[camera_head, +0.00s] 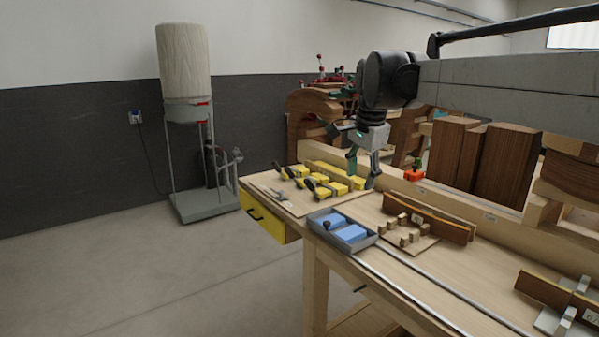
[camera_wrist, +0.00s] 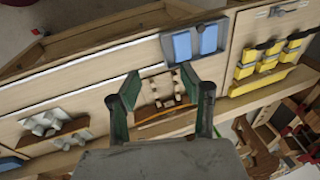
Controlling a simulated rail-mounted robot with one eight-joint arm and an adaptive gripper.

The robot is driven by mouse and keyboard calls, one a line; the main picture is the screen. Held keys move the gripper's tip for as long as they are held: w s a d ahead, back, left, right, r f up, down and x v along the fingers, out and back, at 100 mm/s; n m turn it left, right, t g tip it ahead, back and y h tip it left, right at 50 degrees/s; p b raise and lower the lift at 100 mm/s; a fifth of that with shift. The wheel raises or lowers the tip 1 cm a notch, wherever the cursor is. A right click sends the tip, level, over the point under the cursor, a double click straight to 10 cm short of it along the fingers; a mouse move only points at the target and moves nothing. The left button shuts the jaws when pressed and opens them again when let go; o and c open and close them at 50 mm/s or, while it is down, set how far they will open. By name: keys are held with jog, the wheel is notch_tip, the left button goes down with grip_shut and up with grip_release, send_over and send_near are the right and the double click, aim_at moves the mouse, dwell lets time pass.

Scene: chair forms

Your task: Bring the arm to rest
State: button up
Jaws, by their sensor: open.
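My gripper (camera_head: 363,168) hangs from the arm over the far part of the workbench (camera_head: 385,275), pointing down. Its fingers are apart with nothing between them. In the wrist view the green fingers of my gripper (camera_wrist: 160,82) frame a small wooden board with pegs (camera_wrist: 163,92), which lies below on the bench. The same pegged board (camera_head: 409,238) shows in the head view, beside a dark curved wooden piece (camera_head: 430,216). How high the fingertips are above the bench is hard to tell.
A grey tray with blue blocks (camera_head: 343,230) sits at the bench's front edge. Yellow clamps (camera_head: 325,180) lie on a board at the far end. Tall brown wooden blocks (camera_head: 480,155) stand behind on the right. A dust collector (camera_head: 190,110) stands on the open floor at left.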

jog(key=s+d+f+n+t, duration=0.1)
jog(key=s+d+f+n, duration=0.15)
jog(key=s, duration=0.75)
jog(key=s+d+f+n+t, duration=0.15)
jog(key=s+n, duration=0.25)
jog(key=s, duration=0.6)
jog(key=s+d+f+n+t, duration=0.1)
jog(key=s+f+n, duration=0.4)
jog(key=s+f, duration=0.7)
jog(key=s, duration=0.2)
jog(key=shift+s+f+t, duration=0.2)
jog(key=shift+s+t, duration=0.1)
jog(key=shift+t, duration=0.05)
